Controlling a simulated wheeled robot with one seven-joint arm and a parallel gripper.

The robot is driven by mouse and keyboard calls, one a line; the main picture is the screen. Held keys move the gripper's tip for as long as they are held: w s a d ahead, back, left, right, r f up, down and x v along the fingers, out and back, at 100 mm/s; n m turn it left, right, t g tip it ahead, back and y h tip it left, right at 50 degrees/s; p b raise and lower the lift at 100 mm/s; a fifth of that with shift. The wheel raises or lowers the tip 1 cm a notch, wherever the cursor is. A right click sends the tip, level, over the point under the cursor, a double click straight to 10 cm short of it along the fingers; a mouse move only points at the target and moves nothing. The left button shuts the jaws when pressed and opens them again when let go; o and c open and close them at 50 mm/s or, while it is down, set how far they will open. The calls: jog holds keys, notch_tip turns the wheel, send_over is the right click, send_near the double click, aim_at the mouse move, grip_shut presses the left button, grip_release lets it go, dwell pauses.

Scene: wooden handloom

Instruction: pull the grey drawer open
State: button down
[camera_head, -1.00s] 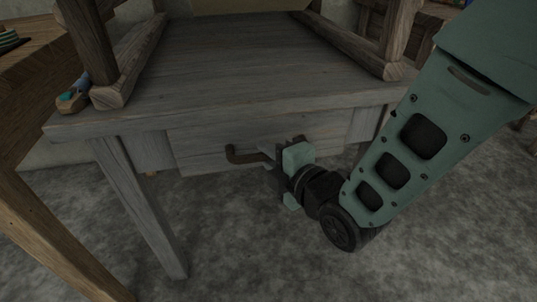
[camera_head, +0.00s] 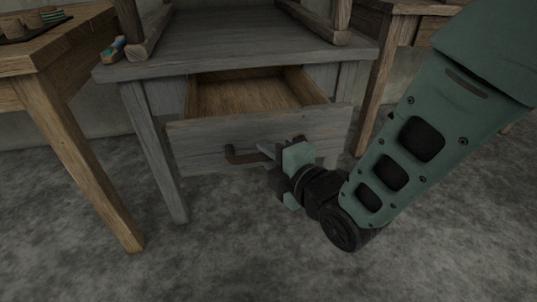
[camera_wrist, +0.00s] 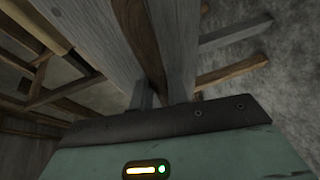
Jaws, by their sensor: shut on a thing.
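The grey drawer (camera_head: 198,139) stands well out of the grey wooden table (camera_head: 223,50) in the head view. Its brown inside (camera_head: 250,92) shows and looks empty. A dark curved handle (camera_head: 236,157) is on its front. My gripper (camera_head: 268,152) is at the handle in front of the drawer and is shut on it; the gripper hides the handle's right part. In the wrist view, my two fingers (camera_wrist: 162,97) are on either side of the brown handle (camera_wrist: 140,40), close to the grey drawer front (camera_wrist: 93,28).
A brown wooden table (camera_head: 62,60) stands at the left with small things on it. Another wooden table (camera_head: 378,60) is behind at the right. The grey floor (camera_head: 250,240) in front is clear.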

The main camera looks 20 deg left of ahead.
jog(key=shift+s+d, duration=0.25)
jog(key=shift+s, duration=0.15)
jog(key=c, duration=1.4)
grip_release()
jog(key=shift+o, duration=0.2)
jog(key=p+v, duration=1.7)
jog(key=p, duration=0.1)
jog(key=shift+d+p, duration=0.15)
jog(key=shift+p, duration=0.2)
